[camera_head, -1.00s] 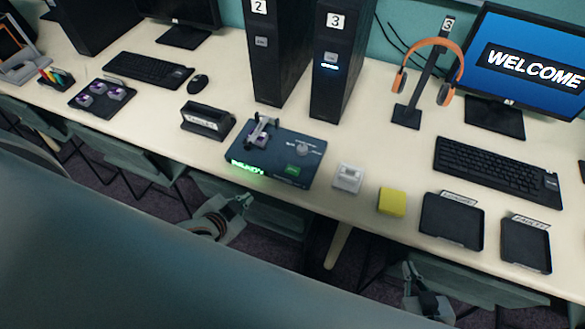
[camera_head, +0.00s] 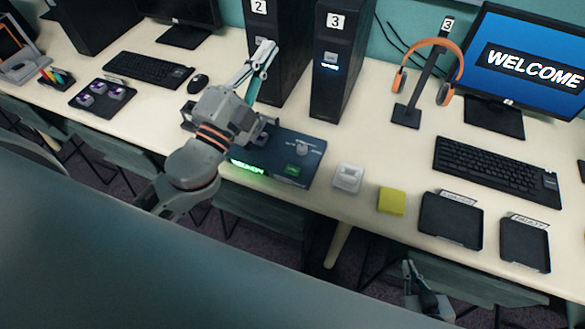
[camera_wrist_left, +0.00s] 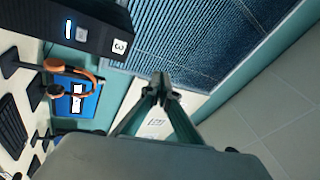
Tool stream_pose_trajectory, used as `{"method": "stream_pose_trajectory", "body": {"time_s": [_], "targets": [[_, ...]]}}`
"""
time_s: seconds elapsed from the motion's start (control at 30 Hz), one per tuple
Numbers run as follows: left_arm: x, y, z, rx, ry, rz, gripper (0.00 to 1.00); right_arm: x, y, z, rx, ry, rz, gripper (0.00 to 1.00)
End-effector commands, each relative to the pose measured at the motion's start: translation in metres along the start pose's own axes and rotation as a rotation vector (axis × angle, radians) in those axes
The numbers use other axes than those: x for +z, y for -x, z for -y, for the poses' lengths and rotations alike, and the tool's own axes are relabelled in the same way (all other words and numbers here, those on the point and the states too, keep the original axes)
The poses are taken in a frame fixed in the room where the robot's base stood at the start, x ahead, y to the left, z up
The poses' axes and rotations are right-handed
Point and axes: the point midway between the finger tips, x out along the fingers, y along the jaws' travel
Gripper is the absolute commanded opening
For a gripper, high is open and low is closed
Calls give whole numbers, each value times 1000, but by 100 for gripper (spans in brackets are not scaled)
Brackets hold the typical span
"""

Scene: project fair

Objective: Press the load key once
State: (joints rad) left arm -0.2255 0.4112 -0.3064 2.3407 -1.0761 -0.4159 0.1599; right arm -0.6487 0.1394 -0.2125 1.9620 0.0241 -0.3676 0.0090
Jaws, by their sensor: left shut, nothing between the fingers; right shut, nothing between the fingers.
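A dark blue tester box (camera_head: 315,150) stands near the table's front edge, with a small green key (camera_head: 297,170) on its top right and a glowing green display (camera_head: 248,168) on its front. The key's lettering is too small to read. My left gripper (camera_head: 264,52) is shut and empty, raised above the table behind the box and pointing up and away, in front of tower 2. My left arm hides the box's left part. The left wrist view shows the closed fingertips (camera_wrist_left: 162,88). My right gripper (camera_head: 408,267) is shut and empty, low in front of the table.
Computer towers 2 (camera_head: 285,80) and 3 (camera_head: 340,70) stand behind the box. A small white device (camera_head: 347,177), a yellow block (camera_head: 391,200) and two black trays (camera_head: 450,220) lie to its right. A headphone stand (camera_head: 407,115) and keyboard (camera_head: 500,172) are further right.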

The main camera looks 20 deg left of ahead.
Motion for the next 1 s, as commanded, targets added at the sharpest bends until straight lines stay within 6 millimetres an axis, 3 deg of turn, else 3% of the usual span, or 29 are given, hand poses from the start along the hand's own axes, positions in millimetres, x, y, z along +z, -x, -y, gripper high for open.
{"method": "stream_pose_trajectory", "body": {"time_s": [0.17, 0.3, 0.5, 0.67, 0.8, 1.0], "targets": [[-71, -8, 0, -23, -143, -319, 0, 0, 0, 0, 0, 0, 0, 0], [-116, 2, -21, 20, -270, -553, 0, 0, 0, 0, 0, 0, 0, 0], [-143, 28, -77, 169, -480, -836, 0, 0, 0, 0, 0, 0, 0, 0], [-128, 50, -131, 357, -665, -994, 0, 0, 0, 0, 0, 0, 0, 0], [-89, 64, -171, 554, -824, -1066, 0, 0, 0, 0, 0, 0, 0, 0], [-32, 75, -200, 777, -974, -1072, 0, 0, 0, 0, 0, 0, 0, 0]]}}
